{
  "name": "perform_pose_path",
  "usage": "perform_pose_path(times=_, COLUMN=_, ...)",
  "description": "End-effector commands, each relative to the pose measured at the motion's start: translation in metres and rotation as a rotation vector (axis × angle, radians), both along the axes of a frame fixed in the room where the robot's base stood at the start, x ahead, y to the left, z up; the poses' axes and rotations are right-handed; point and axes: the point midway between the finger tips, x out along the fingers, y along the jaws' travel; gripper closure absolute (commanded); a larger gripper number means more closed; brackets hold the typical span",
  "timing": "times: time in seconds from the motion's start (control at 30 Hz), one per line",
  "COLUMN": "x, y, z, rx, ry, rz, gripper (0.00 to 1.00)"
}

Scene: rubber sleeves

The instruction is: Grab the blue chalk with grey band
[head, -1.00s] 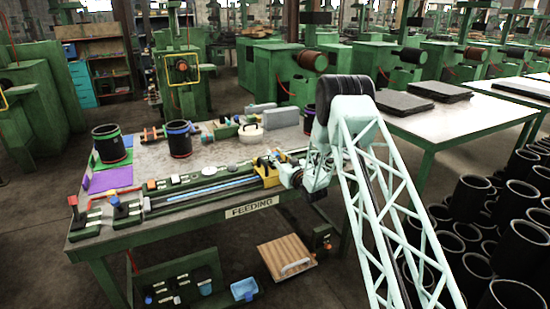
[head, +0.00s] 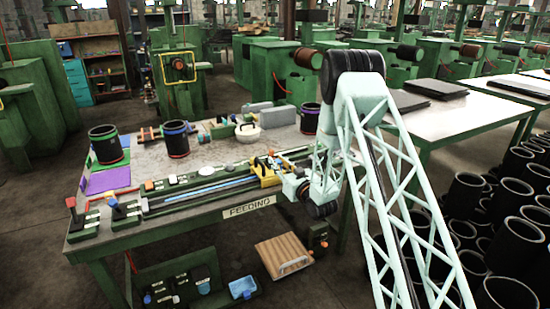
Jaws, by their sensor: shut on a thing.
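My gripper (head: 274,165) is at the yellow holder (head: 263,178) on the front right part of the feeding table. It is small and dark in the head view, and its jaws are shut on a small piece. I cannot tell whether the piece is clear of the holder.
Long rails with a blue strip (head: 208,190) run along the table front. Black sleeves with coloured bands (head: 176,140) and a cream round pot (head: 248,132) stand behind. A purple mat (head: 108,181) lies at the left. Black tubes (head: 470,195) crowd the floor at right.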

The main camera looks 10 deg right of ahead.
Motion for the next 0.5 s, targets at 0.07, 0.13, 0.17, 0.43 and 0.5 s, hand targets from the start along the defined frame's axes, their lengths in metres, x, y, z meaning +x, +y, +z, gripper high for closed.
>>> perform_pose_path(times=0.07, x=-0.011, y=0.000, z=0.001, rx=0.000, ry=0.001, rz=0.000, gripper=0.93)
perform_pose_path(times=0.13, x=-0.018, y=0.000, z=0.001, rx=-0.001, ry=0.002, rz=0.000, gripper=0.93)
perform_pose_path(times=0.17, x=-0.021, y=0.000, z=0.001, rx=-0.001, ry=0.002, rz=0.000, gripper=0.93)
perform_pose_path(times=0.43, x=-0.034, y=0.000, z=0.003, rx=0.000, ry=0.000, rz=0.000, gripper=0.93)
perform_pose_path(times=0.5, x=-0.035, y=0.000, z=0.003, rx=0.000, ry=0.000, rz=0.000, gripper=0.93)
